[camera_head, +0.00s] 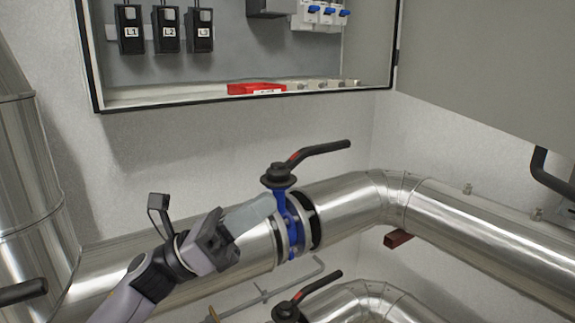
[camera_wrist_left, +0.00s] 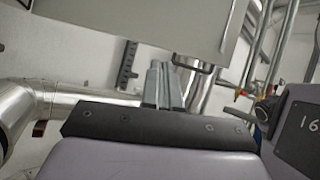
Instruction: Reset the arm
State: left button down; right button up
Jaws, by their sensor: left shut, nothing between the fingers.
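My left gripper (camera_head: 262,208) comes in from the lower left in the head view. Its fingers are shut with nothing between them and point toward the upper right. They lie in front of the silvery pipe, just left of the blue valve (camera_head: 289,222) with its black lever (camera_head: 320,150). I cannot tell whether the fingertips touch the valve. In the left wrist view the closed fingers (camera_wrist_left: 160,84) stand together above the dark gripper body. My right gripper is not in view.
An open electrical cabinet (camera_head: 240,98) with labelled black switches (camera_head: 166,30) hangs above, its door (camera_head: 490,70) swung to the right. A red item (camera_head: 256,88) lies on its bottom ledge. A second black lever (camera_head: 310,292) is below. Large pipes (camera_head: 490,228) run right.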

pick_arm(q)
jog(key=a+f+n+t+y, duration=0.5)
jog(key=f+n+t+y, duration=0.3)
jog(key=f+n, duration=0.65)
jog(key=a+f+n+t+y, duration=0.4)
jog(key=f+n+t+y, duration=0.4)
jog(key=n, duration=1.1)
jog(key=s+a+f+n+g+y, duration=0.3)
jog(key=s+f+n+g, duration=0.1)
jog(key=s+f+n, duration=0.3)
jog(key=s+a+f+n+g+y, duration=0.3)
jog(key=s+f+n, duration=0.5)
jog(key=s+f, duration=0.4)
notch_tip(320, 180, down, 3)
jog(key=shift+s+a+f+g, duration=0.2)
jog(key=shift+a+g, duration=0.3)
jog(key=shift+g, duration=0.5)
